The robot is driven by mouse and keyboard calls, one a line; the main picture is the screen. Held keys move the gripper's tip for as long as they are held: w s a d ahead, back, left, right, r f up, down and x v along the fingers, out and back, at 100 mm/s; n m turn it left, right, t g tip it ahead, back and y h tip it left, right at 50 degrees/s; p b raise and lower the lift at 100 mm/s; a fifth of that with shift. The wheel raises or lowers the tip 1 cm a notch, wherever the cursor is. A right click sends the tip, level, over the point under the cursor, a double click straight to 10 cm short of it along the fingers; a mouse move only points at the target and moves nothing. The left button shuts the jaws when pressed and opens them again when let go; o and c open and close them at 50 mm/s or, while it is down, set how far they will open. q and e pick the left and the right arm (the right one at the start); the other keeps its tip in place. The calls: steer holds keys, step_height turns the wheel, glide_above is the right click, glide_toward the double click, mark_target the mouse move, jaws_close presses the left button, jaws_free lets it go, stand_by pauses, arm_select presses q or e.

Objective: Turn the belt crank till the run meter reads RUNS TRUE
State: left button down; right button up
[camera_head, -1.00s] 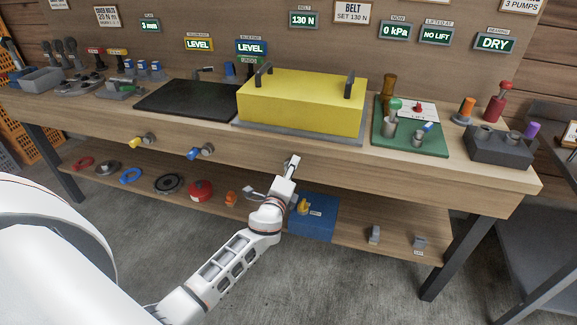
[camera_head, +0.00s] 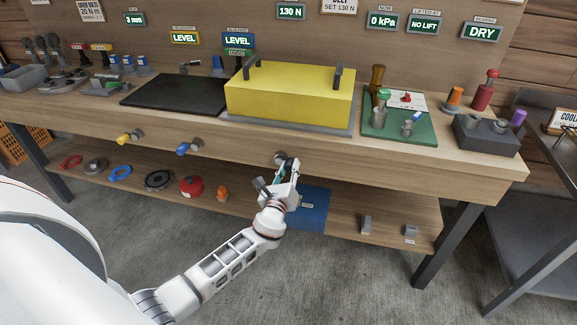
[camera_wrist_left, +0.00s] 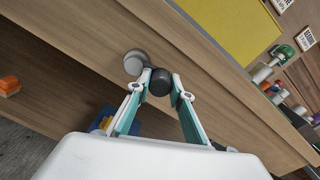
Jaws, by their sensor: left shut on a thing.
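The belt crank shows as a grey round hub (camera_head: 281,158) on the bench's front face, below the yellow cover. The hub also shows in the left wrist view (camera_wrist_left: 134,62), with a dark knob (camera_wrist_left: 159,82) beside it. My left gripper (camera_head: 291,165) is at the crank, its fingers (camera_wrist_left: 161,88) closed around the dark knob. The gripper partly hides the crank in the head view. A belt display (camera_head: 291,11) reads 130 N. I see no display labelled as a run meter and none reading RUNS TRUE. My right gripper is not in view.
The yellow cover (camera_head: 290,93) with two dark handles stands above the crank. Yellow (camera_head: 130,137) and blue (camera_head: 189,147) knobs stick out of the front face to the left. The lower shelf (camera_head: 340,222) holds a blue piece (camera_head: 313,212) and several parts. The floor in front is clear.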

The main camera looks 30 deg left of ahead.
arm_select(q)
steer(key=shift+f+m, duration=0.3)
steer(key=shift+m, duration=0.2)
steer(key=c, duration=1.8)
jaws_free()
steer(key=v, duration=1.2)
